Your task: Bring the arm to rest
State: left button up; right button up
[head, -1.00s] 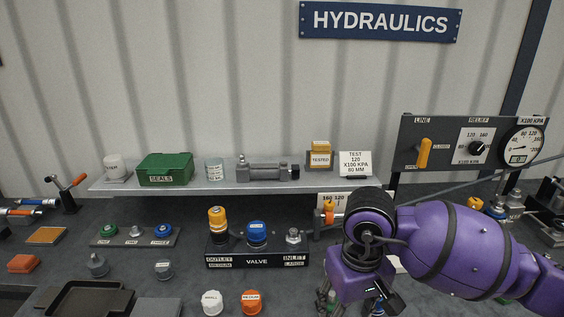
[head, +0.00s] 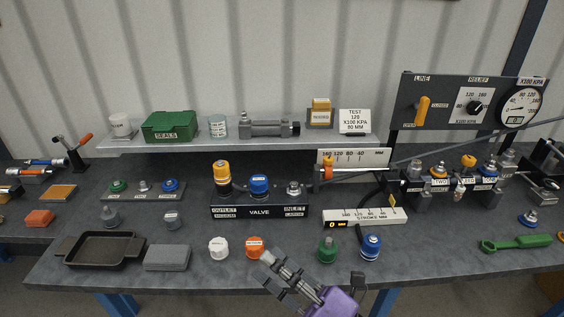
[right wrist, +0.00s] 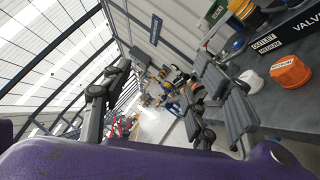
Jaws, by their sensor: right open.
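My right gripper (head: 264,270) is at the bottom of the head view, low in front of the bench's front edge, on its purple wrist (head: 338,303). It is open and empty, its fingers pointing up and left, and in the picture its tips come close to the orange cap (head: 255,248). In the right wrist view the two grey fingers (right wrist: 163,70) stand apart with nothing between them. The orange cap (right wrist: 290,71) sits on the bench right of the fingers there. My left gripper is in neither view.
The bench (head: 190,270) holds a valve block (head: 259,210), a black tray (head: 97,250), a white cap (head: 218,247), green and blue couplers (head: 327,250) and a green wrench (head: 515,243). A gauge panel (head: 447,103) stands at the right. The floor in front is open.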

jog(key=d+f+m+t+h, duration=0.3)
jog(key=d+f+m+h, duration=0.95)
jog(key=f+m, duration=0.5)
jog(key=s+d+f+m+g+h, duration=0.2)
jog(key=s+d+f+m+g, duration=0.1)
jog(key=s+f+m, duration=0.4)
jog(key=s+d+f+m+g+h, duration=0.2)
jog(key=s+d+f+m+g, duration=0.1)
jog(key=s+d+f+m, duration=0.2)
jog(key=s+f+m, duration=0.2)
jog(key=s+f, duration=0.2)
jog(key=s, duration=0.1)
jog(key=shift+s+d+g, duration=0.2)
jog(key=shift+s+g, duration=0.1)
jog(key=shift+m+h, duration=0.25)
